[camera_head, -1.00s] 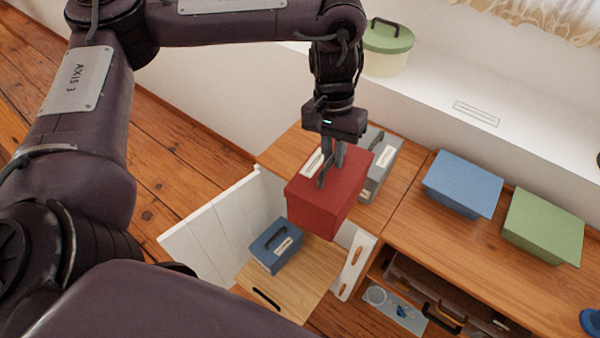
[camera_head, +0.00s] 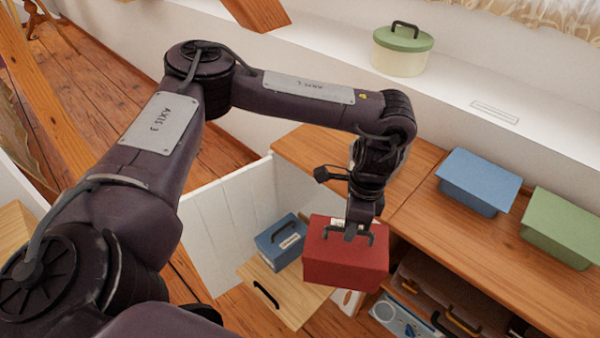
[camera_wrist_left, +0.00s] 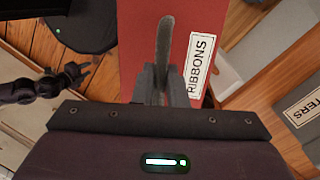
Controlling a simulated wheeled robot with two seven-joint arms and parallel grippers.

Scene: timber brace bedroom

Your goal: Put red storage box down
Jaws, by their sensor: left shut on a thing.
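The red storage box (camera_head: 340,268) hangs from my left gripper (camera_head: 352,233), which is shut on its dark top handle. In the left wrist view the fingers (camera_wrist_left: 156,85) close around the handle of the red lid (camera_wrist_left: 135,60), beside a label reading RIBBONS. The box is in front of the wooden cabinet top, over the low area beside a light wooden board with a dark handle (camera_head: 270,292). Whether its underside touches anything is hidden. My right gripper (camera_wrist_left: 78,72) shows small at the left of the wrist view; its opening is unclear.
Another blue box (camera_head: 478,180) and a green box (camera_head: 562,225) occupy the cabinet top (camera_head: 425,215). A round green-lidded tub (camera_head: 402,50) stands on the ledge.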

